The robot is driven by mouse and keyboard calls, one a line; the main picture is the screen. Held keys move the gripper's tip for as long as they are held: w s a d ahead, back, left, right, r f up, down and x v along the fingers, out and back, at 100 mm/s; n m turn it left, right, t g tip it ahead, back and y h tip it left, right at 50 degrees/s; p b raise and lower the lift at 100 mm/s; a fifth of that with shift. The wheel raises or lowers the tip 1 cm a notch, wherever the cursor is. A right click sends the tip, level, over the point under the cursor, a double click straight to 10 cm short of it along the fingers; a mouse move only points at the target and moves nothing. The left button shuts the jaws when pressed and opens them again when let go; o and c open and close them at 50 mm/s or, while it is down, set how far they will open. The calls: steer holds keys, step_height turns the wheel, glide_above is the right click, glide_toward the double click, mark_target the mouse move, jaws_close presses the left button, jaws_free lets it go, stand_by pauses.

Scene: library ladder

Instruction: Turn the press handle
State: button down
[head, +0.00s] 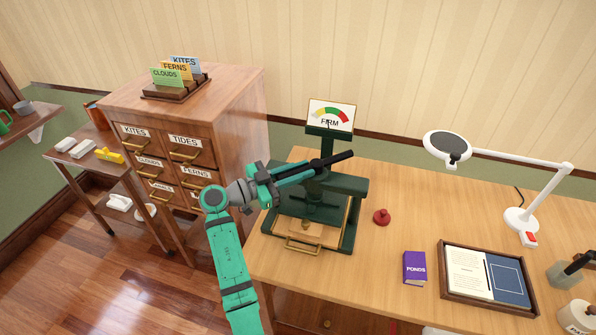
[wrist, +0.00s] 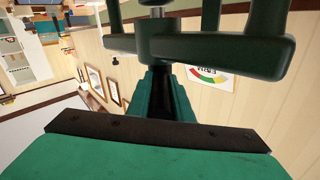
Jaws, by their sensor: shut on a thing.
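The dark green press (head: 345,190) stands on the wooden desk, with a black handle bar (head: 338,157) across its top. The bar tilts up to the right. My gripper (head: 308,168) reaches in from the left and is shut on the left part of the handle, which its fingers hide. In the wrist view the teal fingers (wrist: 168,92) point at the press's green frame (wrist: 215,45). A dial sign reading FIRM (head: 331,115) stands above the press; its needle is too small to read surely. A brass-handled tray (head: 303,246) sits at the press's base.
A red knob-like stamp (head: 381,217), a purple PONDS book (head: 414,268), a framed tray (head: 443,292) and a white magnifier lamp (head: 520,221) are on the desk right of the press. A wooden card cabinet (head: 233,120) stands left.

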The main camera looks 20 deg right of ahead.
steer(key=shift+d, duration=0.15)
steer(key=c, duration=1.6)
jaws_free()
steer(key=a, duration=0.3)
steer(key=s+a, duration=0.1)
steer(key=a, duration=0.6)
steer(key=shift+s+a, duration=0.35)
steer(key=shift+s, duration=0.05)
